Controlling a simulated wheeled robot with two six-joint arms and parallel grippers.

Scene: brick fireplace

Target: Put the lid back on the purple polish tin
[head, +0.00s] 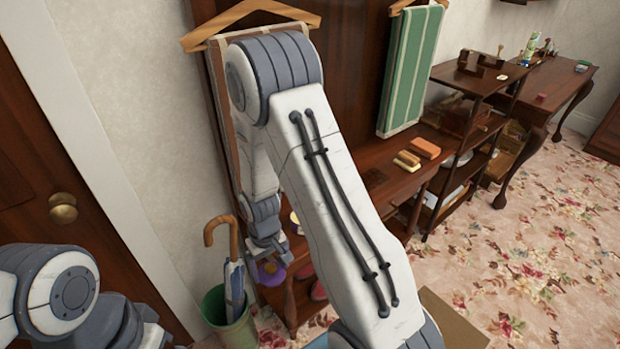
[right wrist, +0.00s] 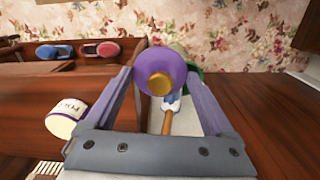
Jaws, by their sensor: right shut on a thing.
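My right gripper (right wrist: 160,82) is shut on a round purple lid (right wrist: 172,62) with a gold disc at its middle. The lid also shows low in the head view (head: 271,273), under my right gripper (head: 269,249), off the bench's left end and above the umbrella bin. A pale round tin (right wrist: 66,118) with lettering on its side is left of my right gripper in the right wrist view, on the wooden bench top, apart from the lid. In the head view a small pale part of it (head: 295,218) shows behind my right arm. My left gripper is out of view.
A green bin (head: 231,322) with an umbrella (head: 235,283) stands by the bench's left end. Brushes (head: 425,148) lie farther right on the bench (head: 385,187). Shoes (right wrist: 100,48) are on the lower shelf. A green striped cloth (head: 412,70) hangs above.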

